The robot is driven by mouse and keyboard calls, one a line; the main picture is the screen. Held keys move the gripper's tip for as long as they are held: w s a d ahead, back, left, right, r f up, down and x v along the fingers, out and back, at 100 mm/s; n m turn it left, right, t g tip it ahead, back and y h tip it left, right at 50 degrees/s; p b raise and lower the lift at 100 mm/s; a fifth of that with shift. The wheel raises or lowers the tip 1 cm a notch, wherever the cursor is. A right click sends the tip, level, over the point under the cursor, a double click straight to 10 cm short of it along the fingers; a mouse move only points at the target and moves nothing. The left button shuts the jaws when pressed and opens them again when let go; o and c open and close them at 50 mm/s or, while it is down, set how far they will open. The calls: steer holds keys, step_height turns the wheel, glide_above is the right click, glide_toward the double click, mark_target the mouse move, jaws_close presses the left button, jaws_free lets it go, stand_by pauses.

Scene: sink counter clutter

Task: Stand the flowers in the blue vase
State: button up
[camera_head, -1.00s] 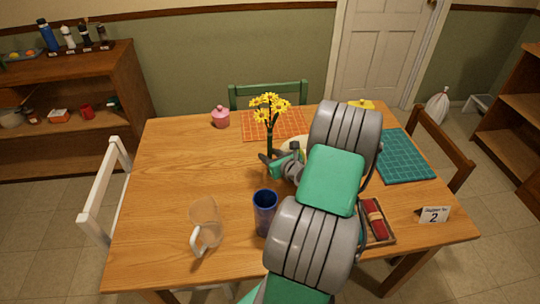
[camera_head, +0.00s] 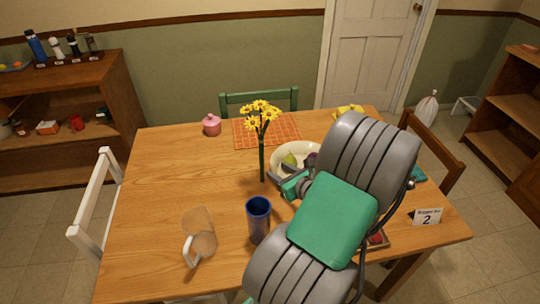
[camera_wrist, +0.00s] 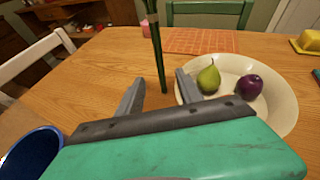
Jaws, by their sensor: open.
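The yellow flowers (camera_head: 262,113) are upright on a long green stem, left of the plate. Whether the stem's lower end touches the table is unclear. In the wrist view the stem (camera_wrist: 155,45) shows between and just beyond my open fingers, with gaps on both sides. My gripper (camera_head: 273,180) is open and empty, low over the table at the right of the stem; it also shows in the wrist view (camera_wrist: 158,85). The blue vase (camera_head: 259,222) stands upright nearer the front, below the flowers in the head view. Its rim (camera_wrist: 32,133) shows at the lower left of the wrist view.
A clear mug (camera_head: 200,240) is left of the vase. A cream plate (camera_head: 281,152) with a pear (camera_wrist: 209,78) and a plum (camera_wrist: 248,87) is right of the flowers. A pink jar (camera_head: 212,126) and orange mat (camera_head: 250,136) lie behind. The left table area is free.

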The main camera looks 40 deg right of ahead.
mark_target(262, 146)
steer(key=w+n+t+b, duration=0.1)
steer(key=w+n+b, duration=0.1)
steer(key=n, duration=0.8)
steer(key=w+r+n+t+b, duration=0.1)
steer(key=n+b, duration=0.3)
steer(key=n, duration=0.7)
steer(key=w+d+r+n+t+b, duration=0.1)
steer(key=n+b, duration=0.3)
steer(key=n, duration=0.6)
steer(key=shift+w+t+h, duration=0.4)
steer(key=shift+w, duration=0.4)
steer(key=n, duration=0.2)
steer(key=r+n, duration=0.1)
steer(key=shift+w+n+b, duration=0.25)
steer(key=shift+n+b, duration=0.05)
steer(key=shift+w+r+n, duration=0.1)
steer(key=shift+w+n, duration=0.2)
steer(key=p+x, duration=0.2)
steer(key=x, duration=0.5)
steer(key=shift+d+r, duration=0.2)
steer(key=shift+r, duration=0.05)
steer(key=shift+c, duration=0.5)
